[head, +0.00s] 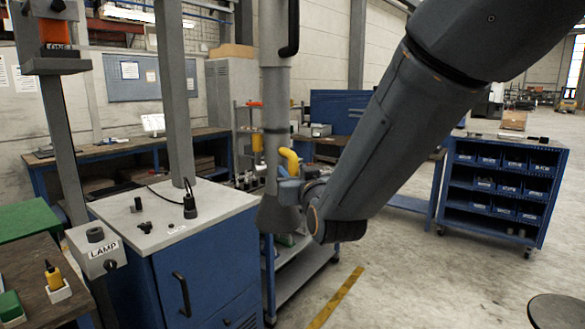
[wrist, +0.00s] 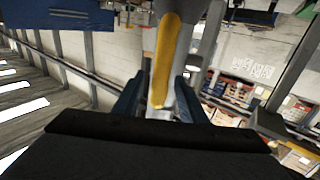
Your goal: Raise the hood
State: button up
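The hood (head: 278,214) is a grey flared cone at the lower end of a grey vertical duct (head: 275,95), in the middle of the head view. A bent yellow handle (head: 290,160) sticks out from the duct just above the cone. My gripper (head: 289,190) is at the handle's lower part, partly hidden by my arm. In the wrist view the yellow handle (wrist: 164,60) runs down between the two blue fingers of my gripper (wrist: 162,80). The fingers stand apart, with some gap beside the handle. Whether either finger touches it is unclear.
A blue cabinet with a grey top (head: 178,215) stands left of the hood, carrying small black parts. A LAMP switch box (head: 96,250) is at the left. A blue shelf unit with bins (head: 500,190) stands at the right. The floor between is mostly clear.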

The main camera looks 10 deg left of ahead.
jog(key=shift+w+a, duration=0.25)
jog(key=shift+w, duration=0.2)
grip_shut()
